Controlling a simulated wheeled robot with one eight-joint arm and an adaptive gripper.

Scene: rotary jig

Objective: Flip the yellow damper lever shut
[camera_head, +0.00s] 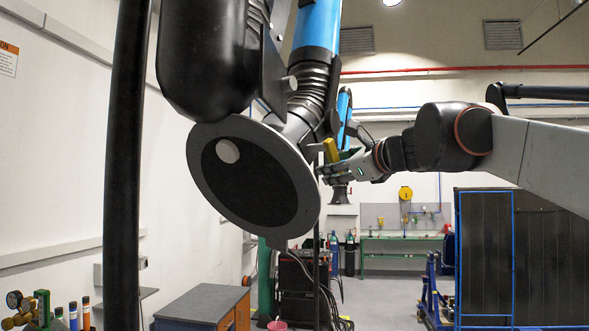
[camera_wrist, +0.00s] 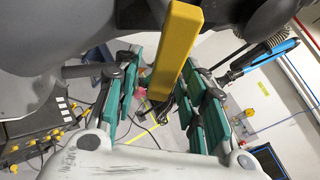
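The yellow damper lever (camera_head: 330,150) stands up beside the grey and black duct hood, just right of the round hood face. In the wrist view the lever (camera_wrist: 178,45) is a yellow bar coming down from the top middle, between my gripper's two fingers in the picture. My gripper (camera_head: 333,170) is close to the lever, reaching in from the right. In the wrist view its teal-padded fingers (camera_wrist: 162,78) are spread apart, with a gap visible on both sides of the bar. I see no contact with the lever. The lever's pivot is hidden.
The large hood with a tilted round face (camera_head: 255,175) fills the space left of my gripper. A black vertical pole (camera_head: 127,170) stands in the left foreground. A blue-framed dark cabinet (camera_head: 520,260) is at the lower right.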

